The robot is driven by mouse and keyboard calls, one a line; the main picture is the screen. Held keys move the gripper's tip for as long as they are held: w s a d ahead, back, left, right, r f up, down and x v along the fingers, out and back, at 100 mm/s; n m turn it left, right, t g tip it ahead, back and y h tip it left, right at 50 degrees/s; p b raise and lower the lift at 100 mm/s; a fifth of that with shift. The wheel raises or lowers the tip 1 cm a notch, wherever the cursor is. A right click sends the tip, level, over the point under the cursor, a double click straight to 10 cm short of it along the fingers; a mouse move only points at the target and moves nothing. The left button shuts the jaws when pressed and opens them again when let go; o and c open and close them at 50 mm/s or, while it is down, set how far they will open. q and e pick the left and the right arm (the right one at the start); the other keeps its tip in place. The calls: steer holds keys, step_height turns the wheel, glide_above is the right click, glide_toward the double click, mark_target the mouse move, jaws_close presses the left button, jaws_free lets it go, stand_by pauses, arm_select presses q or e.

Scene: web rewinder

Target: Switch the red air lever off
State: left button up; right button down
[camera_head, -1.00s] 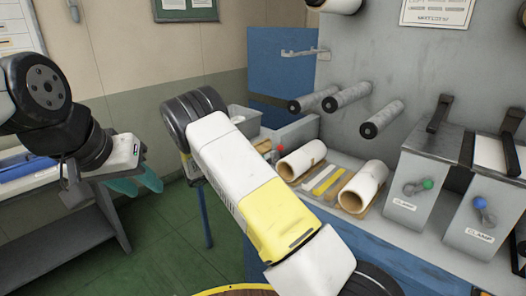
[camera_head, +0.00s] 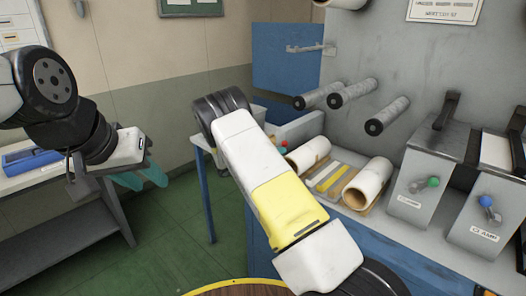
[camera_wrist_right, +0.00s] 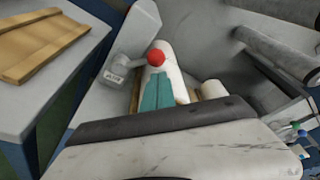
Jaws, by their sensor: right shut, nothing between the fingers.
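The red air lever shows a red ball knob (camera_wrist_right: 156,57) in the right wrist view, on a grey base by the machine's corner. In the head view only a small part of the red knob (camera_head: 284,144) shows, beside my right arm. My right gripper (camera_wrist_right: 157,93) has teal fingers shut together and empty; its tips appear close below the knob, but I cannot tell whether they touch it. In the head view my right arm hides these fingers. My left gripper (camera_head: 141,178) hangs at the left with its teal fingers apart and empty.
Cardboard-cored rolls (camera_head: 366,183) lie on the machine's ledge near the lever. Grey rollers (camera_head: 352,93) stick out above them. Two clamp units with a green knob (camera_head: 433,182) and a blue knob (camera_head: 486,201) stand right. A side table with brown boards (camera_wrist_right: 40,45) is at the wrist view's left.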

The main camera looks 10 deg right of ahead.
steer(key=shift+w+d+f, duration=0.1)
steer(key=shift+w+d, duration=0.15)
steer(key=shift+d, duration=0.2)
